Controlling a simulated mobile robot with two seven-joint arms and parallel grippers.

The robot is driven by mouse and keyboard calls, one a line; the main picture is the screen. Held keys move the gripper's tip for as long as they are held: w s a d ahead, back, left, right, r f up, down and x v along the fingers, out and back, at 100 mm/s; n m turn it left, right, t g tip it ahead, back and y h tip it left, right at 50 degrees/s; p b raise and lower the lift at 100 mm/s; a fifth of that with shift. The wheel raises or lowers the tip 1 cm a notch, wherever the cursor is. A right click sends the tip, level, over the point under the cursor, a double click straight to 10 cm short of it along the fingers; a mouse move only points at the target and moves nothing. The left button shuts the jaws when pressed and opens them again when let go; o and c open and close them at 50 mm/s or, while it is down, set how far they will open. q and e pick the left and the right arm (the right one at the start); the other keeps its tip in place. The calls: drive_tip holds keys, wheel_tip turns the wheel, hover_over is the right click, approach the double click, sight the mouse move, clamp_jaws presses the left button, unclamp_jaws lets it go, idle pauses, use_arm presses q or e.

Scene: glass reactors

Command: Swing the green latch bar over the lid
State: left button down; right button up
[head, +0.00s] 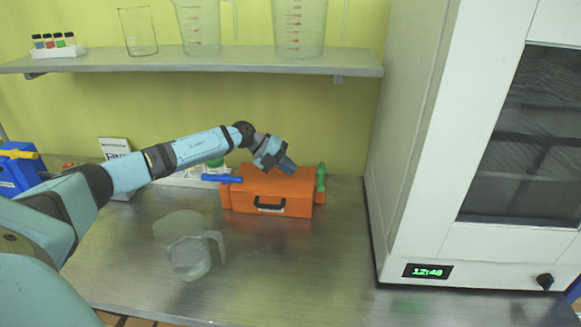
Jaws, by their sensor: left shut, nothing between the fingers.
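An orange case (240,203) with a black front handle stands closed on the bench, its flat lid (262,184) on top. The green latch bar (321,177) stands upright at the case's right end, beside the lid and not across it. A blue bar (222,179) lies level at the case's left end and sticks out to the left. My left gripper (288,166) is over the back middle of the lid, shut and empty, to the left of the green bar. I cannot tell whether its tips touch the lid. My right gripper is not in view.
A clear jug (188,258) stands on the bench in front left of the case. A white oven-like cabinet (417,130) stands close on the right. A shelf (200,64) with beakers and a vial rack runs above.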

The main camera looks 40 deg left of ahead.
sight(310, 187)
use_arm(q)
drive_tip(key=p+x, duration=0.1)
drive_tip(key=x, duration=0.6)
drive_tip(key=shift+d, duration=0.2)
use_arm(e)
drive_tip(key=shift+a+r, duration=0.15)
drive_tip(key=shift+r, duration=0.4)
use_arm(q)
drive_tip(key=shift+w+d, duration=0.1)
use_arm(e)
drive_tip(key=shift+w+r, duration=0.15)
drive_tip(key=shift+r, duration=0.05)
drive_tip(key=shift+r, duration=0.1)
use_arm(q)
drive_tip(key=shift+d, duration=0.15)
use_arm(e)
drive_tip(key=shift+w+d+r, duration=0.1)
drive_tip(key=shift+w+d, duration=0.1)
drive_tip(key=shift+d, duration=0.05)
